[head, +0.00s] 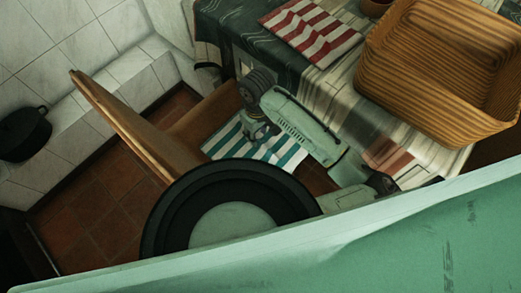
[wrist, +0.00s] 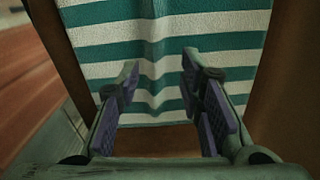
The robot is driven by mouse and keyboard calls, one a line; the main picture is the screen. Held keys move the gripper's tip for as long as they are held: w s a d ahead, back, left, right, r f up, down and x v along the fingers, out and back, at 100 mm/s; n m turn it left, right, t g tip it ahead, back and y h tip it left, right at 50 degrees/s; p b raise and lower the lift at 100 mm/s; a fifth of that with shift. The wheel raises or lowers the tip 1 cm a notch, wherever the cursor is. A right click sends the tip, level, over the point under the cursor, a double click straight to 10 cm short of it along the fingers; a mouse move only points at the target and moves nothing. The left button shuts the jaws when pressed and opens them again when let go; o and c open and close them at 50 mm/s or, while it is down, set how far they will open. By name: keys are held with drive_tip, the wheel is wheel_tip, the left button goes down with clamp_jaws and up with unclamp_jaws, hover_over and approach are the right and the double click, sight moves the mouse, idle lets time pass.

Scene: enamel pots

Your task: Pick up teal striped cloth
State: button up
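The teal striped cloth (head: 283,152), teal and white, lies on the brown seat of a chair beside the table, in the middle of the head view. In the wrist view the cloth (wrist: 165,50) fills the upper middle, with a raised wrinkle down its centre. My gripper (wrist: 160,72) is open, its two fingers apart, with the wrinkled part of the cloth showing between and beyond them. In the head view my gripper (head: 262,132) is over the cloth's upper part and hides some of it. Whether the fingers touch the cloth I cannot tell.
The wooden chair's back (head: 128,122) rises left of the cloth. The table (head: 345,92) stands to the right, with a red-and-white striped cloth (head: 310,30) and a large wicker basket (head: 440,65) on it. A black pot (head: 24,134) is at far left.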

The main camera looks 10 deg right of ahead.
drive_tip(key=f, duration=0.1)
drive_tip(key=f+p, duration=0.1)
drive_tip(key=f, duration=0.3)
drive_tip(key=shift+w+d, duration=0.15)
drive_tip(key=shift+d, duration=0.15)
clamp_jaws()
